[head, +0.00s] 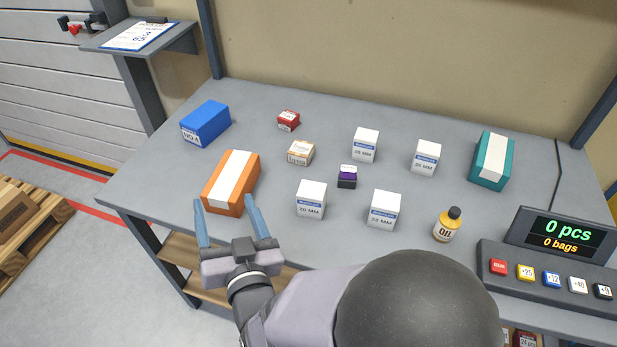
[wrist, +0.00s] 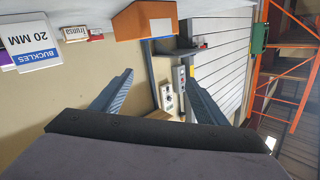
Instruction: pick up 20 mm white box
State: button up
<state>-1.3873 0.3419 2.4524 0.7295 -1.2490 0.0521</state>
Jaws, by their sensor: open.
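The white box marked 20 MM (head: 311,200) stands upright on the grey table, left of another white box marked 22 MM (head: 384,209). In the wrist view the 20 MM box (wrist: 32,42) shows at the upper left with its blue "BUCKLES" band. My gripper (head: 228,208) is open and empty, near the table's front edge, left of the 20 MM box and in front of the orange box (head: 218,196). In the wrist view its two fingers (wrist: 158,92) are spread with nothing between them.
Two more white boxes (head: 365,145) (head: 426,157) stand behind. A small purple-black box (head: 347,177), tan box (head: 301,152), red box (head: 289,120), blue box (head: 206,123), teal box (head: 492,161) and oil bottle (head: 447,225) stand around. A counter console (head: 550,270) is at right.

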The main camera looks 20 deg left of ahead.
aim_at(309, 203)
jog(key=w+d+f+t+h, duration=0.1)
jog(key=d, duration=0.1)
jog(key=w+d+f+m+t+h+b, duration=0.1)
jog(key=w+d+f+h, duration=0.1)
jog(key=w+d+f+m+h+b, duration=0.1)
jog(key=d+h, duration=0.1)
jog(key=shift+w+d+f+t, duration=0.2)
jog(key=shift+w+t, duration=0.1)
jog(key=shift+t, duration=0.1)
jog(key=d+f+h, duration=0.1)
jog(key=d, duration=0.1)
jog(key=w+d+m+t+h+b, duration=0.1)
jog(key=d+h, duration=0.1)
jog(key=w+d+f+m+h+b, duration=0.1)
jog(key=d+h, duration=0.1)
jog(key=shift+d+f+t, duration=0.35)
jog(key=shift+d+t, duration=0.05)
jog(key=shift+w+a+r, duration=0.1)
jog(key=shift+w+a, duration=0.1)
jog(key=shift+w, duration=1.7)
jog(key=shift+w+a, duration=0.2)
jog(key=shift+w, duration=1.65)
jog(key=c, duration=1.3)
jog(key=shift+o, duration=0.2)
jog(key=shift+r+p, duration=0.1)
jog(key=shift+p, duration=0.2)
notch_tip(309, 203, up, 10)
jog(key=shift+f+p, duration=0.1)
jog(key=shift+p, duration=0.6)
